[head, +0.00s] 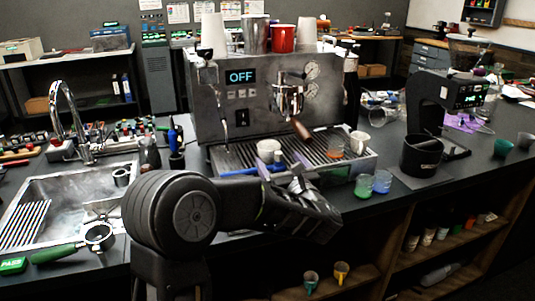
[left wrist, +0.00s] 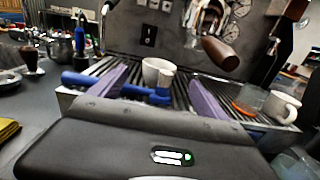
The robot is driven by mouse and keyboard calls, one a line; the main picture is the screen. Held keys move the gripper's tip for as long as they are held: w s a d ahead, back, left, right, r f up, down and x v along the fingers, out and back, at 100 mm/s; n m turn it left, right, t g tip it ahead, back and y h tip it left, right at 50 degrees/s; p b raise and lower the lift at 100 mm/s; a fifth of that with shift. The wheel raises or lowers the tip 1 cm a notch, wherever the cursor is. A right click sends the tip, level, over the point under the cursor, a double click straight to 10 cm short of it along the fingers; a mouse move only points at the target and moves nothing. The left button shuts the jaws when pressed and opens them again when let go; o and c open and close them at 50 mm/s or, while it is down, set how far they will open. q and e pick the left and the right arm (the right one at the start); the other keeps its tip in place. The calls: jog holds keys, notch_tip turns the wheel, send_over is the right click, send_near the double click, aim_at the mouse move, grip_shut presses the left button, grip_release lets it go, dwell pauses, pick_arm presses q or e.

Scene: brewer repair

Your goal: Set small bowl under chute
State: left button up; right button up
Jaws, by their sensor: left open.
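A small white bowl or cup (head: 268,150) sits on the espresso machine's drip tray; it shows between my fingers in the left wrist view (left wrist: 157,72). A blue-handled brush (left wrist: 105,84) lies in front of it. Small green bowls (head: 503,147) stand at the far right; I cannot tell which vessel the task means. The grinder (head: 462,92) stands at the right, with a black container (head: 420,155) beside it; its chute is hard to make out. My left gripper (head: 284,168) is open and empty at the tray's front edge, its purple fingers spread (left wrist: 158,90). My right gripper is out of view.
The espresso machine (head: 240,115) rises behind the tray, its brown portafilter handle (head: 301,130) jutting forward. A white cup (head: 358,143) and glasses (head: 383,182) stand to the right. A sink (head: 75,200) with a loose portafilter (head: 97,237) is at the left.

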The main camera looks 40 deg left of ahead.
aim_at(276, 156)
pick_arm(q)
jog(key=shift+p+x, duration=0.4)
jog(key=shift+x, duration=0.65)
jog(key=shift+w+a, duration=0.2)
jog(key=shift+a, duration=0.1)
jog(key=shift+w+a+p, duration=0.25)
jog(key=shift+a+p, duration=0.05)
jog(key=p+x, duration=0.1)
jog(key=x, duration=0.2)
jog(key=shift+w+a+p, duration=0.15)
jog(key=shift+a+p, duration=0.15)
jog(key=shift+p, duration=0.1)
jog(key=shift+w+a+f, duration=0.1)
jog(key=shift+w+a, duration=0.15)
jog(key=shift+a, duration=0.1)
jog(key=shift+c, duration=0.4)
